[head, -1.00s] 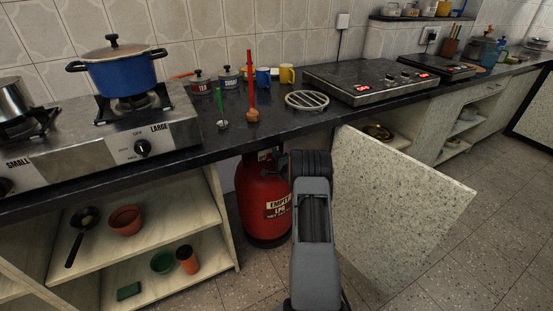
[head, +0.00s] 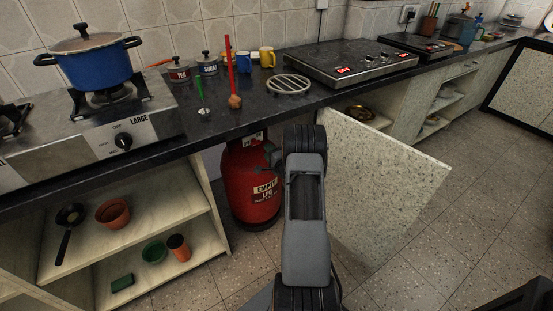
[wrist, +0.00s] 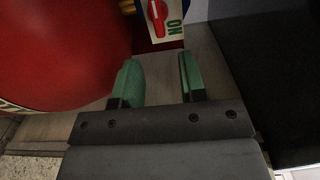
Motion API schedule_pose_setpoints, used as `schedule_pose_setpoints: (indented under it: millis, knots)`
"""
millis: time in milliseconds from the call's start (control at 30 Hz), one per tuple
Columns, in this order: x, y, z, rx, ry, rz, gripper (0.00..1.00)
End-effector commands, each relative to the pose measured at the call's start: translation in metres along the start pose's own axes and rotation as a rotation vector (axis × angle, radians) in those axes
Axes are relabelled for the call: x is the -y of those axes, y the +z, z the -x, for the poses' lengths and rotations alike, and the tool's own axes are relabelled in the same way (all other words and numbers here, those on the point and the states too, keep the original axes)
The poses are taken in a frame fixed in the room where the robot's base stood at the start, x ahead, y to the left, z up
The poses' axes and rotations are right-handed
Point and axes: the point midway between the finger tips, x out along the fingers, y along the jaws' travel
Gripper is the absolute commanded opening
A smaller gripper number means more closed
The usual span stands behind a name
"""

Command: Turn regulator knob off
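The red gas cylinder (head: 243,198) stands under the counter, with a label reading EMPTY LPG. In the wrist view its red side (wrist: 60,45) fills the upper left. The red regulator knob (wrist: 157,14) shows at the top of the wrist view, on a pale plate with a green ON mark; its upper part is cut off by the frame. My gripper (wrist: 160,78) is open and empty, its two green fingertips apart and below the knob in that picture, not touching it. In the head view my arm partly hides the gripper and the knob cannot be made out.
An open speckled cabinet door (head: 385,185) stands right of my arm. Shelves (head: 190,220) with pots are at the left. The dark counter (head: 225,125) runs above the cylinder, carrying a stove (head: 95,140) and a hob (head: 350,62).

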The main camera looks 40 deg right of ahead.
Motion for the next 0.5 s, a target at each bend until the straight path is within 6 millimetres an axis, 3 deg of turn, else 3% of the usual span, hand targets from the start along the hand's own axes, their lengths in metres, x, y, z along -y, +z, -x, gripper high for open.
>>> schedule_pose_setpoints:
  millis: [200, 500]
  knots:
    - [0.001, 0.0, 0.04, -0.002, 0.002, -0.002, 0.38]
    - [0.0, 0.0, 0.066, 0.0, 0.0, 0.001, 0.38]
